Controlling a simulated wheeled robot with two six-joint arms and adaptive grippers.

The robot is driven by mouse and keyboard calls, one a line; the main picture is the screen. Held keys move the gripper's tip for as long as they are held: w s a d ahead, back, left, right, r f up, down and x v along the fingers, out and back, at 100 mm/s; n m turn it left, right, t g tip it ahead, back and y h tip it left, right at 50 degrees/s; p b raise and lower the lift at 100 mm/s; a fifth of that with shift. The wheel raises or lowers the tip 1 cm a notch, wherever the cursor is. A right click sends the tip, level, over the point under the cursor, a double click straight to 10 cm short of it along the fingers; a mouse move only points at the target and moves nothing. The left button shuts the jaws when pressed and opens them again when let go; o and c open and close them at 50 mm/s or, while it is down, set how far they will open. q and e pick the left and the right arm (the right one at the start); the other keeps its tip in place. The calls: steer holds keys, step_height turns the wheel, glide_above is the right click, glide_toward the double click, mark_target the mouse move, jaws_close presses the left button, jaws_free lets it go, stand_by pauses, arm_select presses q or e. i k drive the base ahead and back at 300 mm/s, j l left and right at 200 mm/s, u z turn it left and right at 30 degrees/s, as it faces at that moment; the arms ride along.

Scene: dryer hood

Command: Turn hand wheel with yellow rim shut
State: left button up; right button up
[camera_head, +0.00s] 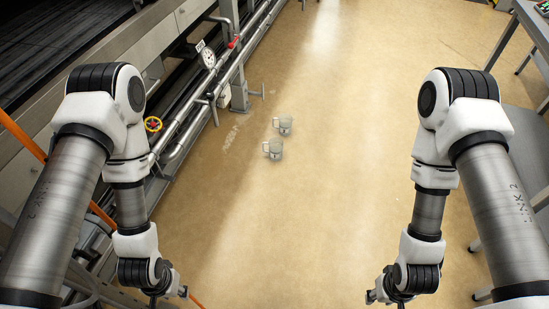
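My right gripper (384,298) is at the bottom right, far from the wheel, also partly cut off. The fingers of both are too small and cropped to tell if they are open or shut.
Silver pipes (190,128) with a pressure gauge (208,58) and a red-handled valve (234,42) run along the machine at the left. Two grey cups or canisters (273,149) stand on the tan floor. Grey tables (535,25) stand at the right.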

mark_target(153, 125)
steer(key=k+l+u, duration=0.35)
steer(key=k+u, duration=0.3)
steer(key=k+l+u, duration=0.15)
steer(key=k+u, duration=0.2)
steer(key=i+l+z, duration=0.15)
steer(key=i+z, duration=0.2)
steer(key=i, duration=0.45)
steer(key=i+z, duration=0.4)
steer(key=i, duration=0.4)
